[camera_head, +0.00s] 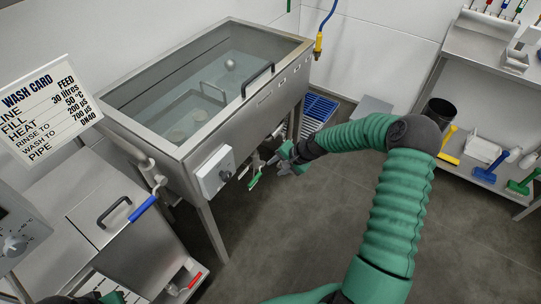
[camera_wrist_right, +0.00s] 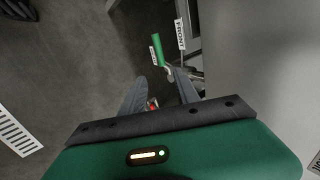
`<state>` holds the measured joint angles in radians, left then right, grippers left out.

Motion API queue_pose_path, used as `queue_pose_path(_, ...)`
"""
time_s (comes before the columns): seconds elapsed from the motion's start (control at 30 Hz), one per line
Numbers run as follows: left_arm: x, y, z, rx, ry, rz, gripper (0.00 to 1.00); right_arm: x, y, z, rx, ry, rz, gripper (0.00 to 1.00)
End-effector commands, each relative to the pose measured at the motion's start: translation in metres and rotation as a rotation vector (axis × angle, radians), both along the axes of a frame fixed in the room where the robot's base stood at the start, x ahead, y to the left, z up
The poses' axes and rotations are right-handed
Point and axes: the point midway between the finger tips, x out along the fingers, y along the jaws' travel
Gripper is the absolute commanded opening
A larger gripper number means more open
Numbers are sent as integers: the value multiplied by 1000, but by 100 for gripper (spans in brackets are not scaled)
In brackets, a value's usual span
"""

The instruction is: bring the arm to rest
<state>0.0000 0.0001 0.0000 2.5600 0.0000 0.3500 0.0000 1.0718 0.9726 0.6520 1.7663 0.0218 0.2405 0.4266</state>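My right arm reaches from the bottom right of the head view toward the front of a steel tank (camera_head: 190,150) filled with water. My right gripper (camera_head: 283,163) is beside the tank's lower right side, near a green-handled valve (camera_head: 256,178). In the right wrist view the gripper (camera_wrist_right: 160,83) has its two grey fingers apart, with nothing held between them. The green handle (camera_wrist_right: 157,49) stands just beyond the fingertips; I cannot tell whether they touch its valve. Only a green and dark piece of my left arm shows at the bottom left; its gripper is out of view.
A wash card (camera_head: 45,108) stands at left. A smaller steel box (camera_head: 125,235) has a blue-handled valve (camera_head: 144,206) and a red-handled valve (camera_head: 190,282). Shelving (camera_head: 490,65) with brushes stands right. Open floor (camera_head: 290,235) lies below my arm.

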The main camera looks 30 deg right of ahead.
Motion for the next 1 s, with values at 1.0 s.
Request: queue_pose_path(1.0,0,0,48,0,-1,0,0,-206,189,152,-649,140,1081,38)
